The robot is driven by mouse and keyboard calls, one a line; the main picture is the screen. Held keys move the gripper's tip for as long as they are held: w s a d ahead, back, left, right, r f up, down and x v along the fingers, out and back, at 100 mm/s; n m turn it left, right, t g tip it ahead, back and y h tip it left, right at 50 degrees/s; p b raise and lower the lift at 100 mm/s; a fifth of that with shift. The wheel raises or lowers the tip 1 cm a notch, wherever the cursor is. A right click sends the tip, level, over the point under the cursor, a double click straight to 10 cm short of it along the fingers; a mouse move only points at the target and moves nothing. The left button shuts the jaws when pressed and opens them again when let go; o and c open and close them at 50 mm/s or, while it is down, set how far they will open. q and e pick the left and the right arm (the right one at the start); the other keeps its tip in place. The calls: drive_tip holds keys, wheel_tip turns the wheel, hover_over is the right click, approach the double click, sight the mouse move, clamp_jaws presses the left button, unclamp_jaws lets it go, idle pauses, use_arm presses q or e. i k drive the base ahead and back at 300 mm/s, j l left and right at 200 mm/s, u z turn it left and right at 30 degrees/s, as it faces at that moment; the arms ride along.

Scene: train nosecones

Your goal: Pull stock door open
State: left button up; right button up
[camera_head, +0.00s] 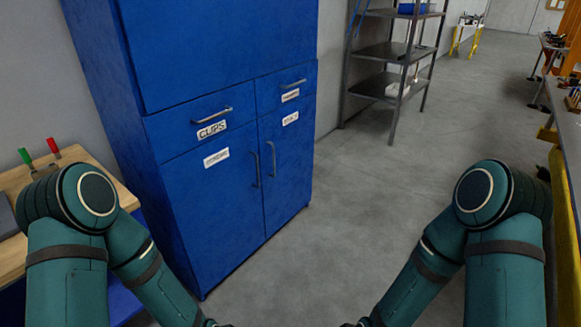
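A tall blue cabinet (190,45) stands left of centre. Its lower part has two shut doors, a left door (215,205) and a right door (288,165). Each has a vertical grey bar handle near the middle seam, the left handle (256,170) and the right handle (272,159). Each door bears a white label, the left label (216,157) and the right label (290,118), too small to read surely. My two arms reach forward low in the view, well short of the doors. Their ends run off the bottom edge, so my grippers are hidden.
Above the doors are two shut drawers, the left one with a label (212,130) reading CLIPS. A wooden bench (100,165) with screwdrivers is at left. A grey metal shelf (385,52) stands behind. The floor (345,200) before the cabinet is clear. A workbench (565,120) lines the right.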

sight(286, 133)
drive_tip(key=i+l+z, duration=0.1)
drive_tip(key=i+z, duration=0.25)
drive_tip(key=i, duration=1.15)
drive_tip(key=i+j+z, duration=0.1)
drive_tip(key=i+j, duration=0.15)
drive_tip(key=i, duration=0.3)
drive_tip(key=i+j+z, duration=0.1)
drive_tip(key=i+j, duration=0.2)
drive_tip(key=i, duration=0.25)
